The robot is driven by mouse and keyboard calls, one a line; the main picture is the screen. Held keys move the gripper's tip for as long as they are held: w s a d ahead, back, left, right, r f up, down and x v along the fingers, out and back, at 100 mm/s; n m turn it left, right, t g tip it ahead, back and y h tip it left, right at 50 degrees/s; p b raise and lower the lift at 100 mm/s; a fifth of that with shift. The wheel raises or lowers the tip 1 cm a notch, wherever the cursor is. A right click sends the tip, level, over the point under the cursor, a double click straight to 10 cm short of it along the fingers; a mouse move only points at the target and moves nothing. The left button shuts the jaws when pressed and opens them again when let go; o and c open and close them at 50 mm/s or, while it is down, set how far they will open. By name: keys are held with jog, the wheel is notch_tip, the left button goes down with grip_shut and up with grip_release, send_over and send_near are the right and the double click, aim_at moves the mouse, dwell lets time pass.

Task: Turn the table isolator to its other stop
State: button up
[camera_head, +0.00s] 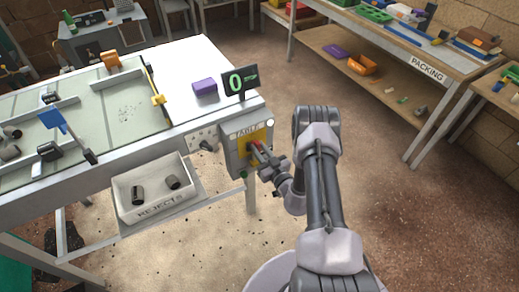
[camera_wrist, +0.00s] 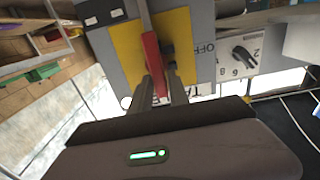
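The table isolator (camera_head: 245,151) is a grey box with a yellow plate (camera_wrist: 128,50) and a red lever handle (camera_wrist: 152,55), on the front right end of the table. In the wrist view the handle runs nearly upright in the picture, and an OFF label stands to the right of the plate. My gripper (camera_wrist: 158,80) has a finger on each side of the red handle, close against it with no clear gap. In the head view my gripper (camera_head: 264,157) is at the box front and hides part of the handle.
A sign reading 0 (camera_head: 238,83) and a purple block (camera_head: 205,87) are on the table above the isolator. A rotary knob (camera_wrist: 243,56) is on a neighbouring panel. A REJECTS bin (camera_head: 127,202) sits below left. The floor to the right is clear up to the packing bench (camera_head: 400,60).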

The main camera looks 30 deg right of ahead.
grip_shut()
jog(key=n, duration=0.2)
jog(key=a+n, duration=0.1)
jog(key=n, duration=0.1)
jog(key=shift+f+n, duration=0.2)
jog(key=shift+n, duration=0.1)
jog(key=shift+s+a+f+n+b, duration=0.15)
jog(key=shift+f+n+b, duration=0.3)
jog(key=shift+n, duration=1.75)
jog(key=shift+w+a+f+n+b, duration=0.1)
jog(key=shift+a+f+n+b, duration=0.3)
jog(key=shift+n, duration=1.8)
jog(key=shift+s+a+f+n+b, duration=0.15)
jog(key=shift+n+b, duration=0.45)
jog(key=shift+n, duration=1.6)
jog(key=shift+w, duration=0.1)
